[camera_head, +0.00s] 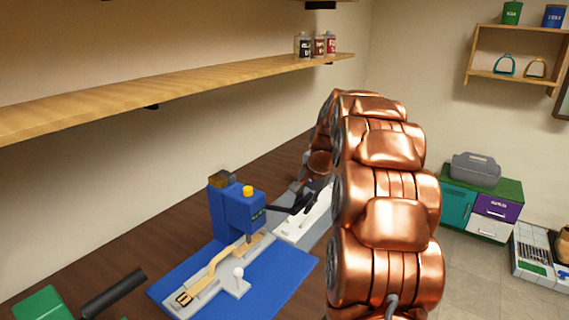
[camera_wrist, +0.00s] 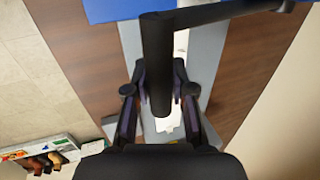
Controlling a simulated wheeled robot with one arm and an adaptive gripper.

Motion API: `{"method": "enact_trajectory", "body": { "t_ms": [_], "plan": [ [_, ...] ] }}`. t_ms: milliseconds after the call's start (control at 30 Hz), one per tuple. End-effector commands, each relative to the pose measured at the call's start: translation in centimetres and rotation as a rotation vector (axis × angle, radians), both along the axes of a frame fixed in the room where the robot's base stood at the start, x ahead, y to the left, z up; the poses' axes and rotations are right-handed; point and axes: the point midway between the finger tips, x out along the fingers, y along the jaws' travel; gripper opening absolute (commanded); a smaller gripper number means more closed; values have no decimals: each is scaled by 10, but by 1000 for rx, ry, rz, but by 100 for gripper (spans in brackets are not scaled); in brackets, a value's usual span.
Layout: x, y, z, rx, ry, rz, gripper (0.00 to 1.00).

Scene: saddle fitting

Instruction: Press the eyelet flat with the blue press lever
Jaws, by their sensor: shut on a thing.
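The blue press (camera_head: 232,214) stands on the bench with a yellow cap on top. Its black lever (camera_head: 283,208) reaches out to the right, to my gripper (camera_head: 307,200). In the wrist view the dark lever handle (camera_wrist: 157,50) runs between the two fingers of my gripper (camera_wrist: 159,76), which is shut on it. A tan strap (camera_head: 215,266) lies in a light grey jig, its far end under the press and a buckle at its near end. The eyelet cannot be made out. My copper arm hides part of the bench at the right.
A blue mat (camera_head: 277,279) lies under the jig. A black cylindrical handle (camera_head: 113,294) and a green object (camera_head: 42,303) are at the front left. A wooden shelf (camera_head: 170,92) with small jars hangs above the bench. Cabinets (camera_head: 482,208) stand at the far right.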

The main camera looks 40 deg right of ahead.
Motion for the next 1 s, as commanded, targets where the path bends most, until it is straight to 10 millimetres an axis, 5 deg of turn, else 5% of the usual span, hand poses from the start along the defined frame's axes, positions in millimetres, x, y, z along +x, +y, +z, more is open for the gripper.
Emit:
{"method": "enact_trajectory", "body": {
  "t_ms": [1000],
  "plan": [
    [-10,-5,-40,-1,9,0,5]
  ]
}}
